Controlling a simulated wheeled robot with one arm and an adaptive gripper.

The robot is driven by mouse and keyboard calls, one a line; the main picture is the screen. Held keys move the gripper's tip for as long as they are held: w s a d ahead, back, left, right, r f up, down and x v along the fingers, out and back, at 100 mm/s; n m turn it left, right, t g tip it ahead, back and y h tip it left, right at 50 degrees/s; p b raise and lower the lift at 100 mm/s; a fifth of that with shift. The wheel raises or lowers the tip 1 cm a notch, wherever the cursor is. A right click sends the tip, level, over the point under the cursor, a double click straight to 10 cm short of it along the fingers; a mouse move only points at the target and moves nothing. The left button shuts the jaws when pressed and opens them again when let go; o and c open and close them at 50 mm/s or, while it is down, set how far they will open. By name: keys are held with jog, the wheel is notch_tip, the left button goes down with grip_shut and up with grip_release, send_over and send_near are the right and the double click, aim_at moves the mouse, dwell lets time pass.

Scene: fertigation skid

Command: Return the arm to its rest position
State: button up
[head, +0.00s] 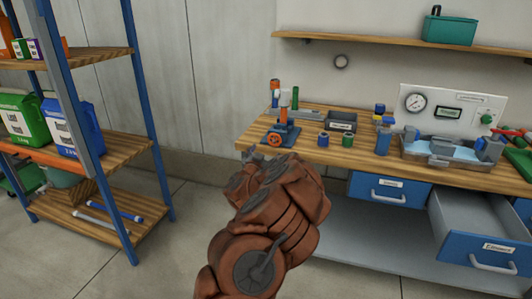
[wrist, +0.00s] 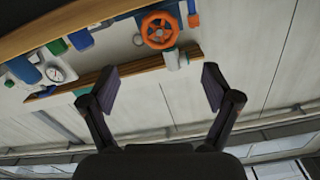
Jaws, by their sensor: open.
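My arm, reddish brown and folded, rises at the bottom centre of the head view. My gripper shows in the wrist view (wrist: 157,88), with two dark fingers spread wide apart and nothing between them. In the head view my gripper is hidden behind the arm. The wrist view looks toward the bench edge and wall at a strong tilt. An orange handwheel (wrist: 159,30) appears above the gap between the fingers, apart from them. The same blue device with the orange handwheel (head: 276,139) stands on the workbench (head: 240,143) beyond my arm in the head view.
A blue-framed shelf rack (head: 128,60) with bags stands at left. An open drawer (head: 485,235) juts out from the bench at right. A gauge panel (head: 450,108) and a basin (head: 440,150) stand on the bench's right part. Bare floor (head: 165,255) lies between rack and bench.

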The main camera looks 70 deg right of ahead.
jog(key=shift+w, duration=0.1)
dwell(0.5)
jog(key=w+a+r+n+t+y+p, duration=0.1)
jog(key=w+a+r+n+t+y, duration=0.3)
jog(key=w+a, duration=0.6)
jog(key=w+a+r+n+t+y+p, duration=0.1)
jog(key=w+a+r+n+t+y, duration=0.25)
jog(key=w+a+t, duration=0.6)
jog(key=w+a+r+n+g+y+p, duration=0.1)
jog(key=w+a+n+y, duration=0.15)
jog(key=a, duration=0.65)
jog(key=w+a+r+n+g+y, duration=0.1)
jog(key=w+a+n+y, duration=0.2)
jog(key=a, duration=0.6)
jog(key=w+a+r+n+g+y+p, duration=0.15)
jog(key=a+y, duration=0.25)
jog(key=a, duration=0.5)
jog(key=s+a+f+n+g+y+p, duration=0.1)
jog(key=s+a+n+g+y, duration=0.15)
jog(key=s+a, duration=0.55)
jog(key=s+a+f+n+g+y+p, duration=0.1)
jog(key=s+a+n+g, duration=0.15)
jog(key=s+a, duration=0.65)
jog(key=s+a+g+h+p, duration=0.1)
jog(key=s+g, duration=0.7)
jog(key=s, duration=1.6)
jog(key=shift+s+a+g+h+p, duration=0.15)
jog(key=shift+a+g+h+p, duration=0.2)
jog(key=shift+a+h, duration=0.55)
